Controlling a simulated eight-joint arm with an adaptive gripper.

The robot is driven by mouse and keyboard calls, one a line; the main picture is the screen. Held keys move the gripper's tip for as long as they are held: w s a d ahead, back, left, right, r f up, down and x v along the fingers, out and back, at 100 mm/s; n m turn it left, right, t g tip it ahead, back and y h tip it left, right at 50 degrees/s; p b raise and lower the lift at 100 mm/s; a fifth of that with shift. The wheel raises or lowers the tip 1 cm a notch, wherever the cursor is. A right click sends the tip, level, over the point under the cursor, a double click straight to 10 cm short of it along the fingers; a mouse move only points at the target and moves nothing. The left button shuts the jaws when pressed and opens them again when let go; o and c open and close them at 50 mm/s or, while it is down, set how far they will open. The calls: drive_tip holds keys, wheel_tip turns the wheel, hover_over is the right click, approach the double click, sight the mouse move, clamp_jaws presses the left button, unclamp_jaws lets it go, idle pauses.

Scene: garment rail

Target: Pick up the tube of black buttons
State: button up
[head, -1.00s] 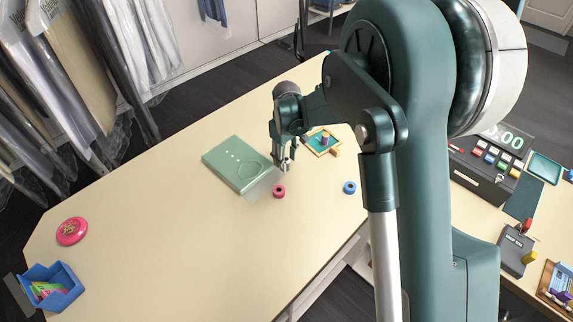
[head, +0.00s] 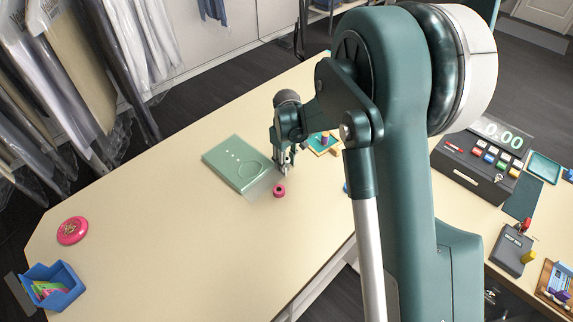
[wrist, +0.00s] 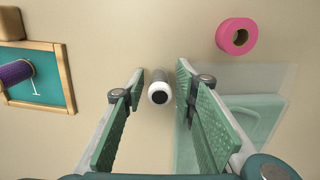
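A small upright tube (wrist: 159,92) with a white rim and a dark centre shows in the wrist view; it looks like the tube of black buttons. It stands between the two green finger pads of my gripper (wrist: 160,74), with a gap visible on both sides. My gripper is open and holds nothing. In the head view my gripper (head: 286,170) is low over the table, just behind the pink ring. I cannot make out the tube there; the gripper seems to hide it.
A pink ring (wrist: 237,36) lies close to the right finger. A green box (head: 236,165) with a clear sheet lies left of the gripper. A framed teal tray (wrist: 50,88) with a purple spool (wrist: 15,73) is on the other side.

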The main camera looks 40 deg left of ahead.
sight(287, 158)
drive_tip(key=c, duration=0.7)
drive_tip(key=shift+o, duration=0.2)
drive_tip(key=shift+r, duration=0.15)
drive_tip(key=shift+r+b, duration=0.45)
drive_tip(key=shift+r, duration=4.4)
